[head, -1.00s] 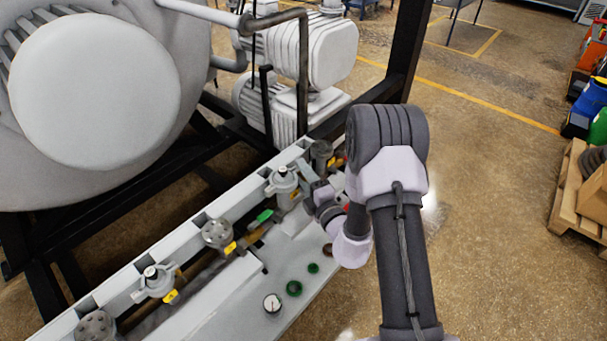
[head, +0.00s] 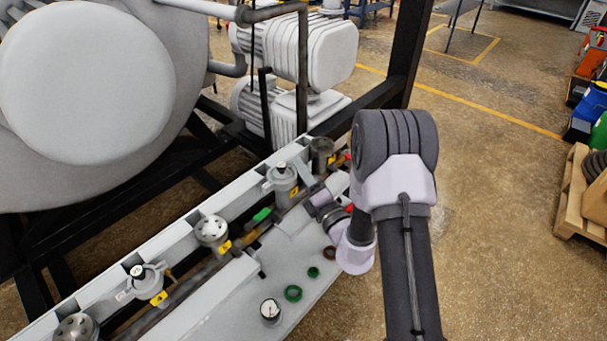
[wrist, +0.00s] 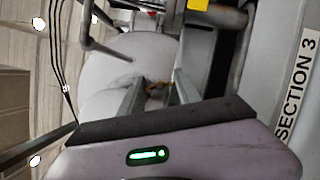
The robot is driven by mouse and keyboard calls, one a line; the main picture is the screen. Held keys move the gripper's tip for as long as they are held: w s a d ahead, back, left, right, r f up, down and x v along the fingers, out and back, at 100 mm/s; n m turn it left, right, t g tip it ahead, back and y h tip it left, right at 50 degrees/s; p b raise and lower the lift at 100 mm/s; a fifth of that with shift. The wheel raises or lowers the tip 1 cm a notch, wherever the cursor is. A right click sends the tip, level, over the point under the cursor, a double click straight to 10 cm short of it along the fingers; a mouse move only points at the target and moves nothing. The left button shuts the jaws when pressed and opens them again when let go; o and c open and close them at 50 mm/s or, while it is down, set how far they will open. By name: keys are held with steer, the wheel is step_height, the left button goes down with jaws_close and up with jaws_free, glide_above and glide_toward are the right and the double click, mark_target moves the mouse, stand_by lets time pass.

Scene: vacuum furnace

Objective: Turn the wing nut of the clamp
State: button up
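In the wrist view my gripper (wrist: 157,86) has its two grey fingers apart, with a gap between them. A small brass-coloured piece (wrist: 156,88) shows between or just beyond the fingertips; I cannot tell if it is the wing nut or if a finger touches it. In the head view my wrist reaches down to the far end of the grey rail, and the fingertips are hard to make out. Grey fittings stand along the rail, one (head: 282,180) left of my wrist and another (head: 323,155) behind it. The clamp's wing nut cannot be made out clearly there.
The grey rail (head: 170,255) carries more fittings and yellow tags. A gauge (head: 270,310) and green rings (head: 293,293) sit on the plate in front. A black frame post (head: 408,55) stands behind my arm. A pallet (head: 572,200) is at the right; the floor between is clear.

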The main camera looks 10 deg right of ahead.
steer(key=o, duration=0.3)
steer(key=shift+s, duration=0.1)
